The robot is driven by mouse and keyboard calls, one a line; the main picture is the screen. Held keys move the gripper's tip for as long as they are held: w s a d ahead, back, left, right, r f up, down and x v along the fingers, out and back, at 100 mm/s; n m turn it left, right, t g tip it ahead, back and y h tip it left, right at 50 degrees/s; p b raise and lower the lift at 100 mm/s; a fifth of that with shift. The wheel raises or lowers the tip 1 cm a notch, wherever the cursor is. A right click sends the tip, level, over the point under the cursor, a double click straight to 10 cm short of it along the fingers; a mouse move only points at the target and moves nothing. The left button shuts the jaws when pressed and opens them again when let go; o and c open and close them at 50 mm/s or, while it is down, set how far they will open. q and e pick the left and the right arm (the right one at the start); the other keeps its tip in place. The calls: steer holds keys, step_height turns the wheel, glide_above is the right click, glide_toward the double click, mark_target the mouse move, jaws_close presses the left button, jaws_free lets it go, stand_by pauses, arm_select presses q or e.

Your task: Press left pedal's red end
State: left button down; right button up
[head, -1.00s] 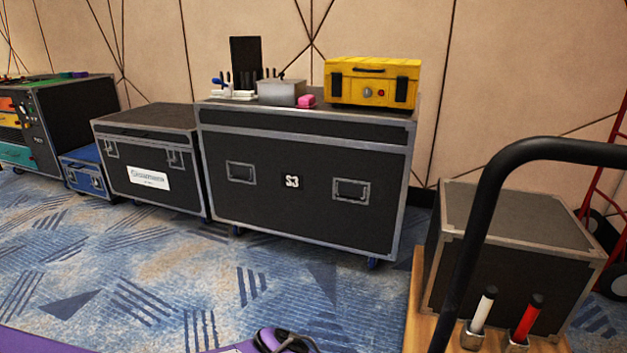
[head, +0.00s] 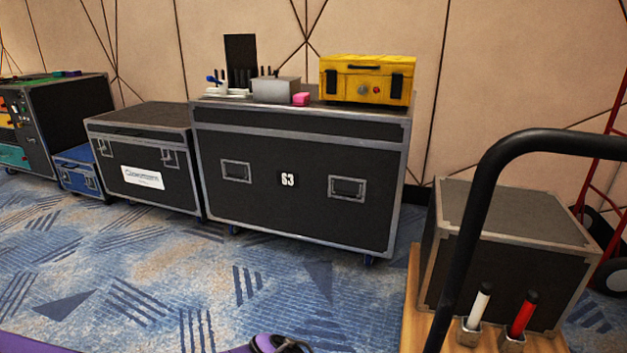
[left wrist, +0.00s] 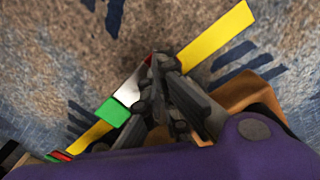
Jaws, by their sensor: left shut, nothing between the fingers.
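In the left wrist view, a flat bar with green, white and red sections, which looks like the pedal (left wrist: 116,104), lies low near the floor. Its green section is at the lower left and its white section is in the middle. Only a small bit of the red end (left wrist: 148,59) shows, beside the fingers; the rest is hidden. My left gripper (left wrist: 158,64) is shut and empty, its fingertips at or just over the red end. I cannot tell whether they touch it. The head view does not show the pedal. My right gripper is not in view.
Yellow strips (left wrist: 218,42) run along the carpet. A smaller red and green piece (left wrist: 62,156) shows at lower left. In the head view, black cases (head: 300,185) line the wall, and a cart with a black handle (head: 480,190) stands at right. Open carpet (head: 190,265) lies between.

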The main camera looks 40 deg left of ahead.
arm_select(q)
steer(key=shift+w+r, duration=0.1)
steer(key=shift+r+p, duration=0.8)
steer(key=shift+p, duration=0.1)
steer(key=shift+r+p, duration=0.35)
steer(key=shift+r, duration=0.05)
steer(key=shift+r+p, duration=0.65)
step_height(320, 180, up, 2)
steer(key=shift+p, duration=0.85)
steer(key=shift+r+p, duration=0.55)
steer(key=shift+r, duration=0.1)
